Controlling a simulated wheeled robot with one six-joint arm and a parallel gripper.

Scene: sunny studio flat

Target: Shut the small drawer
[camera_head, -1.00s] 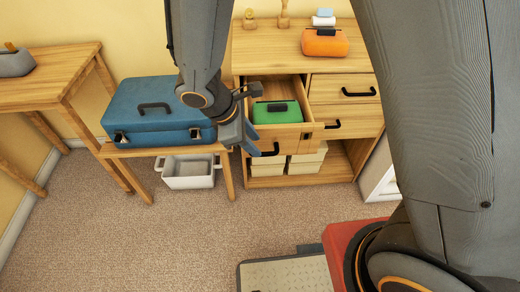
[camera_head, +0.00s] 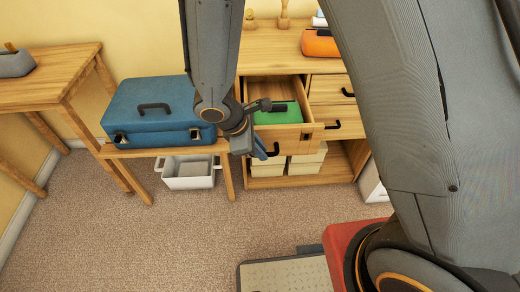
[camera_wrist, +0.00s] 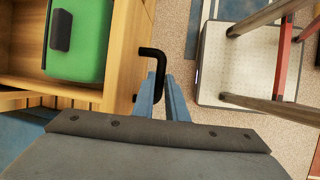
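The small drawer (camera_head: 297,135) at the cabinet's upper left stands pulled out, with a green case (camera_head: 285,114) inside. In the wrist view the drawer's wooden front (camera_wrist: 122,50) and the green case (camera_wrist: 82,40) are at the left. Its black bar handle (camera_wrist: 158,62) sticks out from the front. My gripper (camera_head: 262,152) is just in front of the drawer front, at the handle. In the wrist view its two blue fingers (camera_wrist: 160,88) are parted, with the handle's near end between or just over them; contact cannot be told.
The wooden cabinet (camera_head: 270,65) has other drawers at the right, which look shut, and pale boxes on its lower shelf. A blue case (camera_head: 160,105) sits on a low table left of my gripper, above a white bin (camera_head: 188,172). The carpet (camera_head: 140,240) in front is open.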

